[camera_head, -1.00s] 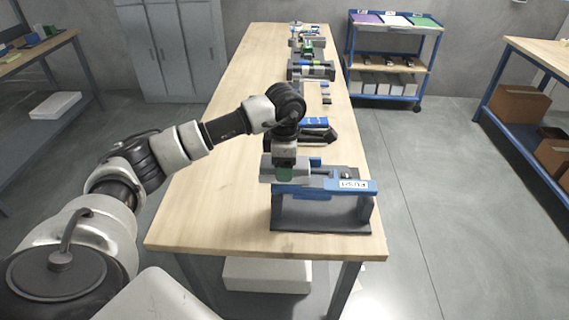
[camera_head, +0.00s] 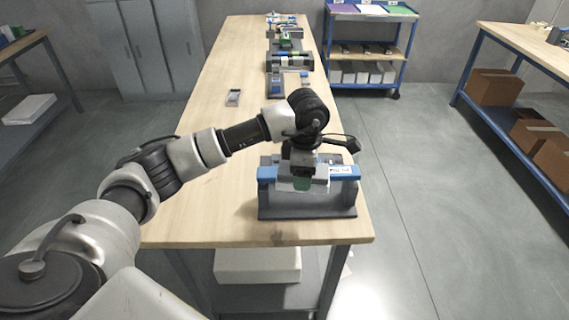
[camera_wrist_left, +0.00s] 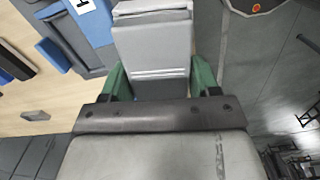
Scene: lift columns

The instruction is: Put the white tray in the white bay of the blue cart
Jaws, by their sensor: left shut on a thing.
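My left gripper (camera_head: 303,183) is over the near grey and blue fixture on the table. In the left wrist view its green fingertips (camera_wrist_left: 160,78) are shut on a pale grey-white box-like piece (camera_wrist_left: 152,45). I cannot tell from its shape whether this piece is the white tray. The blue cart (camera_head: 372,17) stands at the back, right of the table's far end. Its top has a purple, a white and a green bay; the white bay (camera_head: 361,9) is the middle one. My right gripper is not in view.
The long wooden table (camera_head: 200,165) carries the labelled near fixture (camera_head: 285,207) and several fixtures farther back. A small grey item (camera_head: 233,97) lies on its left part. Open floor (camera_head: 440,200) lies right of the table, before a bench with cardboard boxes (camera_head: 492,87).

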